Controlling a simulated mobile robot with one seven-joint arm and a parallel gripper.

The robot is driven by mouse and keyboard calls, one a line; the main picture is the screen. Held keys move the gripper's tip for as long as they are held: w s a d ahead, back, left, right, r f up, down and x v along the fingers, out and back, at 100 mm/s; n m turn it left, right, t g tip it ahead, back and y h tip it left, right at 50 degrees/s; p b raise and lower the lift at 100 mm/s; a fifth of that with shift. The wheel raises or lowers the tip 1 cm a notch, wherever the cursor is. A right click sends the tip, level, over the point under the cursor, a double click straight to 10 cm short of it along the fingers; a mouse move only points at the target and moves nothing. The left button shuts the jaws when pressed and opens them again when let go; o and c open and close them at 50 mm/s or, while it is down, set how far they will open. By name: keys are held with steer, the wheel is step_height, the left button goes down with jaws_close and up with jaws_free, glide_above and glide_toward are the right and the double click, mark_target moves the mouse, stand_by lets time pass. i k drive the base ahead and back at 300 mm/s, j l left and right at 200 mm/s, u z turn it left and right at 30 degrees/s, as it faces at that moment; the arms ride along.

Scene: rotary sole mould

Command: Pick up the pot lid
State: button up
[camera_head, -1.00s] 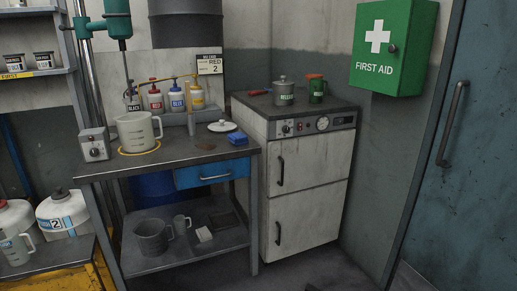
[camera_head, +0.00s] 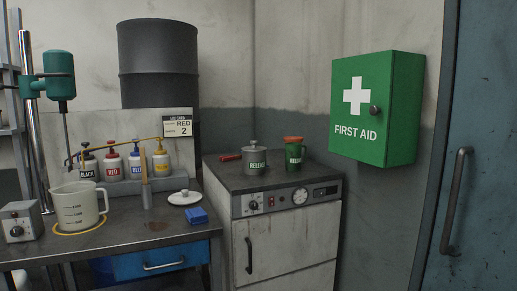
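A round white lid with a small knob (camera_head: 185,197) lies on the metal workbench (camera_head: 120,233), near its right end. A grey metal pot marked RELEASE (camera_head: 256,163) stands on the grey cabinet (camera_head: 285,238) to the right. A knobbed metal lid (camera_head: 254,146) appears to sit on top of this pot. I cannot tell from the picture which of the two lids is meant. My gripper is not in view.
A blue block (camera_head: 197,215) lies just in front of the white lid. A clear jug (camera_head: 78,205) and several pump bottles (camera_head: 113,163) stand on the bench. A green cup with an orange top (camera_head: 294,153) and a red-handled tool (camera_head: 229,157) flank the pot.

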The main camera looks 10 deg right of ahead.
mark_target(253, 148)
steer(key=i+l, duration=0.15)
steer(key=l, duration=0.2)
steer(key=i+l, duration=0.1)
steer(key=l, duration=0.3)
steer(key=i+j+z, duration=0.1)
steer(key=i+j, duration=0.2)
steer(key=i+j+z, duration=0.1)
steer(key=i+j, duration=0.15)
steer(key=i+j+z, duration=0.15)
steer(key=j, duration=0.3)
steer(key=i+j+z, duration=0.1)
steer(key=i+j, duration=0.25)
steer(key=i+j+z, duration=0.1)
steer(key=j, duration=0.35)
steer(key=i, duration=1.05)
